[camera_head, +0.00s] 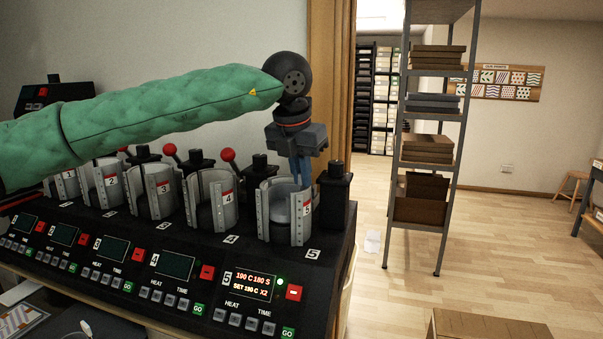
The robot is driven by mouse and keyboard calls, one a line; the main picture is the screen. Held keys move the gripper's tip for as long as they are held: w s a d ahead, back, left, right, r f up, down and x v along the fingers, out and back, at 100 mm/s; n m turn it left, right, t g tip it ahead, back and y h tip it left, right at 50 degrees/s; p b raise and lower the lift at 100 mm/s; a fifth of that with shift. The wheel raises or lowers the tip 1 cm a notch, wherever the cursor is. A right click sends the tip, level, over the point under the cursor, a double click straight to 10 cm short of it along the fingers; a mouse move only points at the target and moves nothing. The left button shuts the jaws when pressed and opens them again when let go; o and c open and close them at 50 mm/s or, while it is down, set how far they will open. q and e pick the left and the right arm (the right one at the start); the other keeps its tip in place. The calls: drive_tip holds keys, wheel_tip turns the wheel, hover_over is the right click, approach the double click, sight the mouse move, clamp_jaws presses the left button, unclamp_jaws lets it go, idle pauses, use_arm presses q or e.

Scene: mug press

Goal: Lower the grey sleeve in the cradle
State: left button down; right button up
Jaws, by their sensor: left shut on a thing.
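The mug press has a row of numbered metal cradles. Cradle 5 (269,226), nearest on the right, has a grey surface inside it, which I take for the grey sleeve (283,205). My left gripper (303,181) comes down from above over cradle 5. Its bluish fingers reach to the cradle's mouth and are shut on the sleeve's upper edge. The fingertips and the lower part of the sleeve are partly hidden by the cradle wall, so I cannot tell how deep it sits. My right gripper is not in view.
Cradle 4 (211,203) stands close to the left, with a red-knobbed lever (228,155) behind. The station 5 display (251,285) is lit and reads 190 C 180 S. A black post (334,195) stands right of cradle 5. Shelving (428,150) and open floor lie beyond.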

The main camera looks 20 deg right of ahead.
use_arm(q)
drive_tip(key=c, duration=1.5)
unclamp_jaws()
drive_tip(key=shift+o, duration=0.2)
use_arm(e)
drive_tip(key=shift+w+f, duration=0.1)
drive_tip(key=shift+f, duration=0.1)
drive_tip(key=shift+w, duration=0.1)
